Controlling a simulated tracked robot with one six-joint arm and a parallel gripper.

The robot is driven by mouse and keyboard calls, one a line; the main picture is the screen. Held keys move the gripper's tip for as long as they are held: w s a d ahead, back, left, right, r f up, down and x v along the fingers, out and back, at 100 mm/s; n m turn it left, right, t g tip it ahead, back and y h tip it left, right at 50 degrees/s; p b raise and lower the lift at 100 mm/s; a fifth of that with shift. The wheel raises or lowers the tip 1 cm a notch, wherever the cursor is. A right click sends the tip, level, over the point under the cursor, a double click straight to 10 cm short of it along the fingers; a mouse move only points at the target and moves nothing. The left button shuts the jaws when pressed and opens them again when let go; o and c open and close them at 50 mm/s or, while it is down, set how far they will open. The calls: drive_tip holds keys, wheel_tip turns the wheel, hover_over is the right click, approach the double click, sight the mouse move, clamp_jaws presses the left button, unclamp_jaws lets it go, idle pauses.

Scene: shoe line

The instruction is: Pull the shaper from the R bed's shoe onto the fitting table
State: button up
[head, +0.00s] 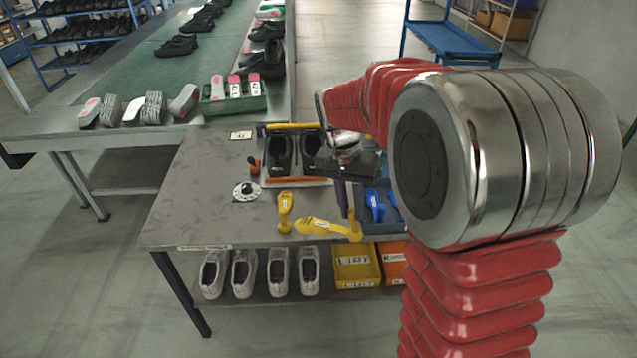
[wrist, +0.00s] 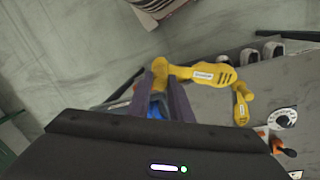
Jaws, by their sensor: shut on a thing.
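My gripper (head: 349,200) is shut on the knob end of a yellow shaper (head: 325,228), which points left near the front edge of the fitting table (head: 205,205). In the wrist view this shaper (wrist: 205,74) extends right from my gripper's fingers (wrist: 162,98); its exact height over the table is unclear. A second yellow shaper (head: 285,210) lies on the table to its left. Two black shoes stand in the beds behind: the left one (head: 280,152) and the right one (head: 313,146), partly hidden by my wrist. I see no yellow shaper in either shoe.
Blue shapers (head: 375,205) lie at the table's right, partly behind my arm. A round dial (head: 247,191) and an orange-handled tool (head: 254,165) sit left of the beds. The table's left part is bare. Pale shoes and a yellow bin (head: 356,266) are on the shelf below.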

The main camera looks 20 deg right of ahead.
sight(313, 218)
drive_tip(key=w+a+f+n, duration=0.4)
drive_tip(key=w+f+n, duration=0.1)
drive_tip(key=w+a+f+n+t, duration=0.1)
drive_tip(key=w+a+f+n, duration=0.2)
drive_tip(key=shift+w+h, duration=0.15)
drive_tip(key=shift+h, duration=0.15)
drive_tip(key=shift+a, duration=0.1)
